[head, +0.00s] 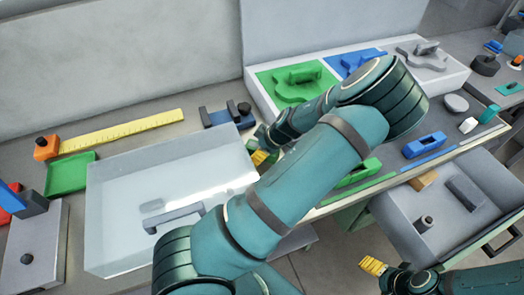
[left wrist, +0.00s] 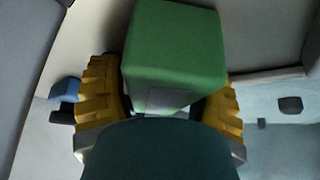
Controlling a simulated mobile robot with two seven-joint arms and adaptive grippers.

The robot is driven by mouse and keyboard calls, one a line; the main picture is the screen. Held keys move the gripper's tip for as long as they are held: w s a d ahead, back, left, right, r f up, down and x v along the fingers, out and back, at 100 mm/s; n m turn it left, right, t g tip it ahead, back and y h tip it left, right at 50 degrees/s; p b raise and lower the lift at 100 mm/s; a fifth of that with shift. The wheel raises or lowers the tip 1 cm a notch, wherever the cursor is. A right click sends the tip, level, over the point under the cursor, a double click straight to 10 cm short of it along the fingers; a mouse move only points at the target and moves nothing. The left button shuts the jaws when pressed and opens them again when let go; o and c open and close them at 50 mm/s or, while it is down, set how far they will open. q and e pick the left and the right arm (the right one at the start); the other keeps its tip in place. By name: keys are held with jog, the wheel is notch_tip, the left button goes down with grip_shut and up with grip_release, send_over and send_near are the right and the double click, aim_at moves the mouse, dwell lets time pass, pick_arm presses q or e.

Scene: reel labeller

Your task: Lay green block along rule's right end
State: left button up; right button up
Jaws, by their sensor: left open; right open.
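The yellow rule (head: 122,130) lies flat at the back left, with an orange block (head: 46,147) at its left end. In the left wrist view a green block (left wrist: 175,45) stands large between the yellow fingers of my open left gripper (left wrist: 165,105); whether they touch it I cannot tell. In the head view my left gripper (head: 262,156) is at the clear box's right end, partly hidden by my arm, and the block cannot be made out clearly there. My right gripper (head: 373,265) is open and empty at the lower right, over the floor.
A clear box (head: 120,250) fills the middle left, with a green tray (head: 70,172) beside it. A blue holder (head: 226,115) with dark knobs stands just right of the rule. A white tray (head: 455,75) with coloured fixtures is behind my arm. An open drawer (head: 400,230) juts out at right.

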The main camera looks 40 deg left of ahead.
pick_arm(q)
jog(key=c, duration=1.1)
jog(key=shift+r, duration=0.1)
